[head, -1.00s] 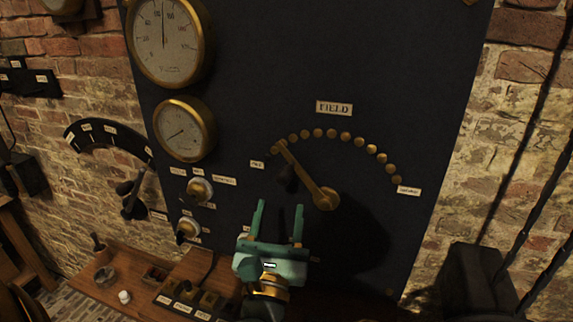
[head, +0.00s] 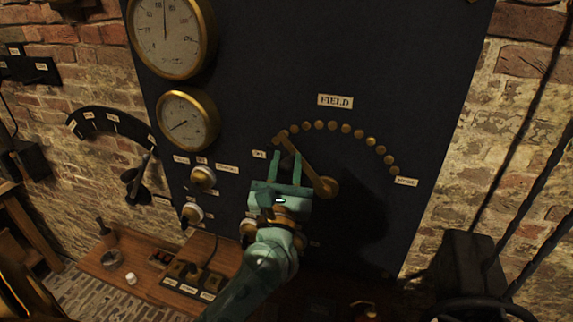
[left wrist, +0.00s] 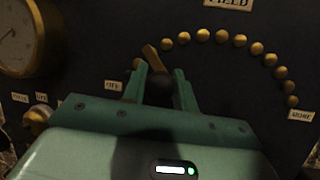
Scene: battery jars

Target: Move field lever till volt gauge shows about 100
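The brass field lever (head: 314,173) is on the dark panel below the FIELD label (head: 335,101). Its tip is at the left end of the arc of brass studs (head: 346,128), near a small label that looks like OFF (left wrist: 113,86). My left gripper (head: 287,155) is open at the lever's dark knob (left wrist: 159,88), which shows between the fingers in the left wrist view; contact is unclear. The large gauge (head: 168,38) has its needle nearly upright. The smaller gauge (head: 187,119) has its needle toward the lower left. I cannot read which is volts. My right gripper is not seen.
A dark curved lever scale (head: 112,122) is on the brick wall at left. A wooden bench (head: 150,275) with small items is below. Dark cables hang at right.

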